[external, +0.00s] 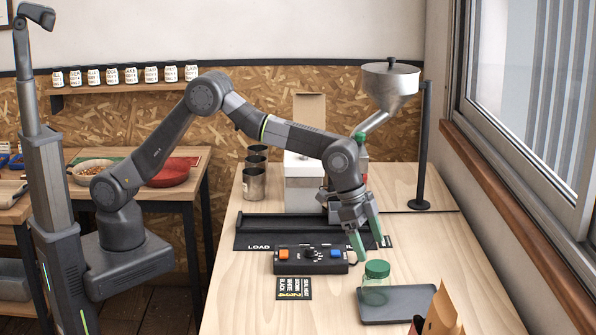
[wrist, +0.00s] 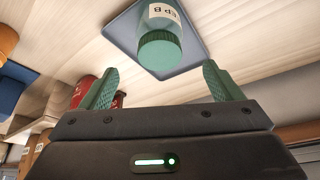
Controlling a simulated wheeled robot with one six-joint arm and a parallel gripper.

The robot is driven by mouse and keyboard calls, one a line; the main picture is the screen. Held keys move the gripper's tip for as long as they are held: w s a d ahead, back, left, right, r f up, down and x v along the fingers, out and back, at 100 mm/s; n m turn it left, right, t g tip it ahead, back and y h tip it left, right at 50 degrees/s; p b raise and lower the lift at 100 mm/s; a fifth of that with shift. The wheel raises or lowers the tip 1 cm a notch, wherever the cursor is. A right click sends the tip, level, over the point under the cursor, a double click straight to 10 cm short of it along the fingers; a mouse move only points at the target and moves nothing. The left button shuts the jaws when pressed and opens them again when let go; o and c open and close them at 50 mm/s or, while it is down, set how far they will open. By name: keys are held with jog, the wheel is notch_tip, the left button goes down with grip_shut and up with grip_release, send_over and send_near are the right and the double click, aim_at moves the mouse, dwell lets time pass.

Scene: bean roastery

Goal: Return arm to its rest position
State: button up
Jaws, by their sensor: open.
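My arm reaches from the left out over the wooden counter. My gripper (external: 369,241) hangs with its green fingers pointing down, above the area near the control box. The fingers are apart with nothing between them, as the wrist view (wrist: 160,88) also shows. A jar with a green lid (external: 377,270) stands on a grey tray (external: 412,301), just in front of the fingers and apart from them.
A black control box (external: 311,259) with orange and blue buttons sits left of the gripper. Behind it are a dark "LOAD" mat (external: 250,243), metal cups (external: 254,183) and a metal hopper (external: 391,84) on a black stand. A brown bag (external: 441,312) stands at the front. The window sill borders the right.

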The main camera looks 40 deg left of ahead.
aim_at(377, 265)
jog(key=p+x, duration=0.2)
jog(key=x, duration=0.7)
notch_tip(377, 265, up, 10)
jog(key=shift+b, duration=1)
jog(key=w+a+n+t+y, duration=0.2)
jog(key=w+a+n, duration=0.45)
jog(key=w, duration=0.65)
jog(key=w+a+n+t+y, duration=0.1)
jog(key=w+a+n, duration=0.55)
jog(key=w, duration=0.55)
jog(key=shift+m, duration=0.3)
jog(key=f, duration=0.3)
jog(key=f+p, duration=0.1)
jog(key=f, duration=0.3)
jog(key=a+f+p, duration=0.1)
jog(key=f, duration=0.2)
jog(key=shift+w+f, duration=0.1)
jog(key=shift+f, duration=0.2)
jog(key=shift+r, duration=0.3)
